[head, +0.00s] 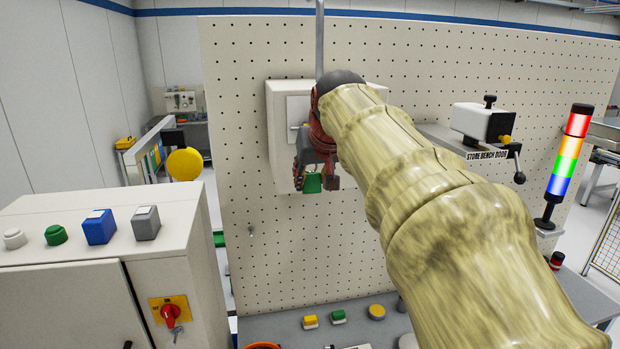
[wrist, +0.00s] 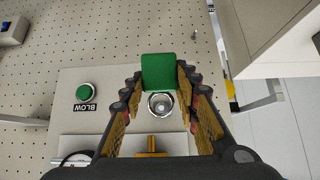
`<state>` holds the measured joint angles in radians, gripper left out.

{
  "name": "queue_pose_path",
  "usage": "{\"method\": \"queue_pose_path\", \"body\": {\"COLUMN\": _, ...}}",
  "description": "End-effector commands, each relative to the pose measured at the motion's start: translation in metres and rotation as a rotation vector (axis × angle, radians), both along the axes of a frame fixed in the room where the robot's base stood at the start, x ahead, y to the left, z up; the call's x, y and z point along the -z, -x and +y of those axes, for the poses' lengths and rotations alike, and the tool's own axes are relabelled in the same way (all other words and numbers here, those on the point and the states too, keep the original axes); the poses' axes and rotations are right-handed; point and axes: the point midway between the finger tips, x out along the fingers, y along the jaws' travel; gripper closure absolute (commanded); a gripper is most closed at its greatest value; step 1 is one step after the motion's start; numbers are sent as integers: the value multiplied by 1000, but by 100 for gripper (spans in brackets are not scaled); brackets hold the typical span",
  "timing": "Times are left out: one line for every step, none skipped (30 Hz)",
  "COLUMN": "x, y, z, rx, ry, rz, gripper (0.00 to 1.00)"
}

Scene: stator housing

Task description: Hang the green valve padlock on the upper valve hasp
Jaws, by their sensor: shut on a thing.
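The green padlock (head: 312,183) hangs at the low end of my gripper (head: 317,160) in the head view, in front of the white box (head: 281,112) on the pegboard. In the wrist view the green padlock body (wrist: 158,72) shows between the fingertips of my gripper (wrist: 160,88), which is shut on it. A round silver part (wrist: 160,105) and a brass-coloured part (wrist: 152,145) lie between the fingers in that view. The padlock's shackle is not clear. I cannot single out the upper valve hasp; my arm and gripper cover much of the box.
The pegboard (head: 420,70) stands behind the box. A grey cabinet with buttons (head: 95,255) is at left. A bench vise (head: 485,122) and a coloured signal tower (head: 567,160) are at right. A green button (wrist: 84,91) is on the box face.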

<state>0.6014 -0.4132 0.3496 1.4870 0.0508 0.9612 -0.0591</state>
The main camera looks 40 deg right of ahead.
Motion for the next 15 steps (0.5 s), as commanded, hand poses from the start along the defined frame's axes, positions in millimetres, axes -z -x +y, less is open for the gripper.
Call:
{"method": "queue_pose_path", "body": {"x": 0, "y": -3, "z": -2, "rx": 0, "ry": -1, "rz": 1, "gripper": 100}}
{"method": "queue_pose_path", "body": {"x": 0, "y": -5, "z": -3, "rx": 0, "ry": -1, "rz": 1, "gripper": 100}}
{"method": "queue_pose_path", "body": {"x": 0, "y": -7, "z": -4, "rx": 0, "ry": -1, "rz": 1, "gripper": 100}}
{"method": "queue_pose_path", "body": {"x": 0, "y": -8, "z": -5, "rx": 0, "ry": 0, "rz": 0, "gripper": 100}}
{"method": "queue_pose_path", "body": {"x": 0, "y": -10, "z": -6, "rx": 0, "ry": -1, "rz": 1, "gripper": 100}}
{"method": "queue_pose_path", "body": {"x": 0, "y": -12, "z": -7, "rx": 0, "ry": -1, "rz": 1, "gripper": 100}}
{"method": "queue_pose_path", "body": {"x": 1, "y": -14, "z": -8, "rx": 0, "ry": -1, "rz": 1, "gripper": 100}}
{"method": "queue_pose_path", "body": {"x": 1, "y": -15, "z": -9, "rx": 0, "ry": -1, "rz": 1, "gripper": 100}}
{"method": "queue_pose_path", "body": {"x": 1, "y": -18, "z": -11, "rx": 0, "ry": -1, "rz": 1, "gripper": 100}}
{"method": "queue_pose_path", "body": {"x": 0, "y": -19, "z": -12, "rx": 0, "ry": 0, "rz": 0, "gripper": 100}}
{"method": "queue_pose_path", "body": {"x": 0, "y": -21, "z": -13, "rx": 0, "ry": 0, "rz": 0, "gripper": 100}}
{"method": "queue_pose_path", "body": {"x": 0, "y": -23, "z": -14, "rx": 0, "ry": 0, "rz": 0, "gripper": 100}}
{"method": "queue_pose_path", "body": {"x": 0, "y": -25, "z": -15, "rx": 0, "ry": 0, "rz": 0, "gripper": 100}}
{"method": "queue_pose_path", "body": {"x": 0, "y": -26, "z": -16, "rx": 0, "ry": 0, "rz": 0, "gripper": 100}}
{"method": "queue_pose_path", "body": {"x": 1, "y": -28, "z": -17, "rx": 0, "ry": 0, "rz": 0, "gripper": 100}}
